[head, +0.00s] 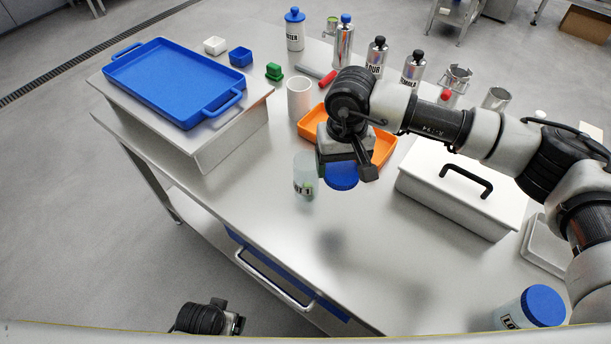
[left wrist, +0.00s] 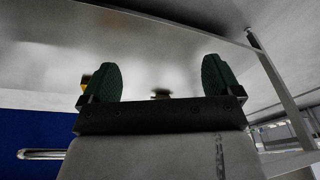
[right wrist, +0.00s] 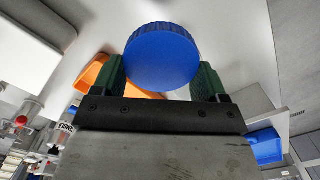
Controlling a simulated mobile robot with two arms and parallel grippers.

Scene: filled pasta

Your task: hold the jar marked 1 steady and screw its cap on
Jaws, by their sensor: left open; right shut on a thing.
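The jar marked 1 (head: 303,186) stands upright on the steel table, clear with a pale label, and no cap shows on it. My right gripper (head: 352,168) is shut on a round blue cap (head: 342,178), just right of the jar in the head view. The cap also shows between its fingers in the right wrist view (right wrist: 162,57). The jar is not visible in the right wrist view. My left gripper (head: 236,322) is low, off the table's front edge. In the left wrist view (left wrist: 162,85) its fingers are apart and empty.
An orange tray (head: 311,122) and a white cup (head: 299,97) are behind the jar. A lidded white box (head: 460,195) is to the right. A blue-capped jar (head: 510,315) stands at the lower right. A blue tray (head: 170,80) is on a raised stand. The front table middle is clear.

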